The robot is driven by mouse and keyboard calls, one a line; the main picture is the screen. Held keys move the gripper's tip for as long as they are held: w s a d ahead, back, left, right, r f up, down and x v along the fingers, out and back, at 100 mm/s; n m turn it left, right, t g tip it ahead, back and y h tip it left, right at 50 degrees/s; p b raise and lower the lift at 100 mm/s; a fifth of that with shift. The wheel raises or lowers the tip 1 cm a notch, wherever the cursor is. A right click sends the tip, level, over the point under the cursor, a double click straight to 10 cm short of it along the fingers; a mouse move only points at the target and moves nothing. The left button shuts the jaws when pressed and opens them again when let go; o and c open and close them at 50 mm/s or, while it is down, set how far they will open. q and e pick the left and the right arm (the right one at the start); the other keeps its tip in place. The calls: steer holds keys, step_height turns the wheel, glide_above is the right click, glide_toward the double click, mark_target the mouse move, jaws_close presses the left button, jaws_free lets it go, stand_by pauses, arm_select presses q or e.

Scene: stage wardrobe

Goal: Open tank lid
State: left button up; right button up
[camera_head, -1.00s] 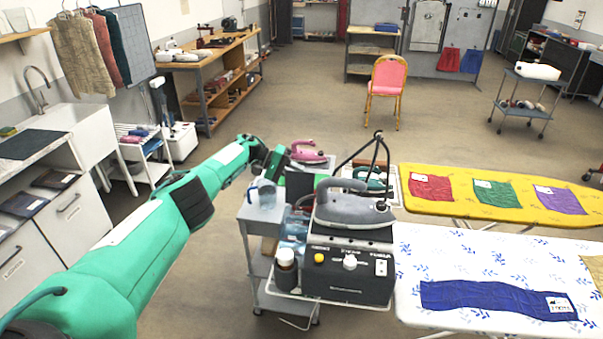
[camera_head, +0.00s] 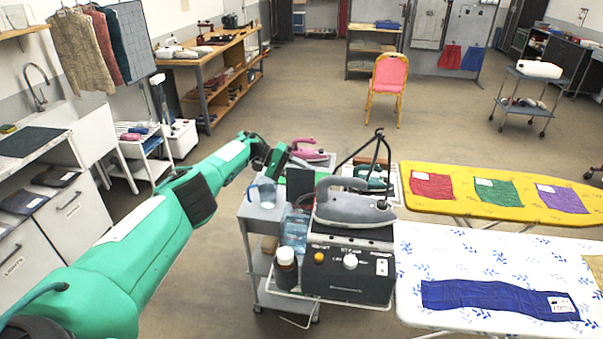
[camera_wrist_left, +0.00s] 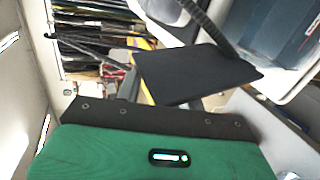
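The steam station (camera_head: 345,268) is a black box with a grey iron (camera_head: 350,207) on top, on a grey trolley. An upright dark flat panel (camera_head: 299,183) shows at its back left in the head view; I cannot tell for certain that it is the tank lid. My left gripper (camera_head: 277,160) is behind and left of this panel, close to it; contact cannot be made out. In the left wrist view a dark flat plate (camera_wrist_left: 192,74) lies just beyond my green gripper body. The fingertips are not clear, so their opening cannot be told. My right gripper is not in view.
A clear jug (camera_head: 264,193), a blue-tinted bottle (camera_head: 294,228) and a brown bottle with white cap (camera_head: 287,268) crowd the trolley's left side. A pink iron (camera_head: 304,148) stands behind. A white patterned ironing board (camera_head: 480,250) and a yellow one (camera_head: 450,205) are to the right.

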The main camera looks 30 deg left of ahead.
arm_select(q)
steer(key=shift+a, duration=0.1)
steer(key=b+v, duration=0.8)
steer(key=v, duration=0.5)
steer(key=shift+a+r+b, duration=0.2)
steer(key=shift+r+b, duration=0.05)
steer(key=shift+b, duration=0.1)
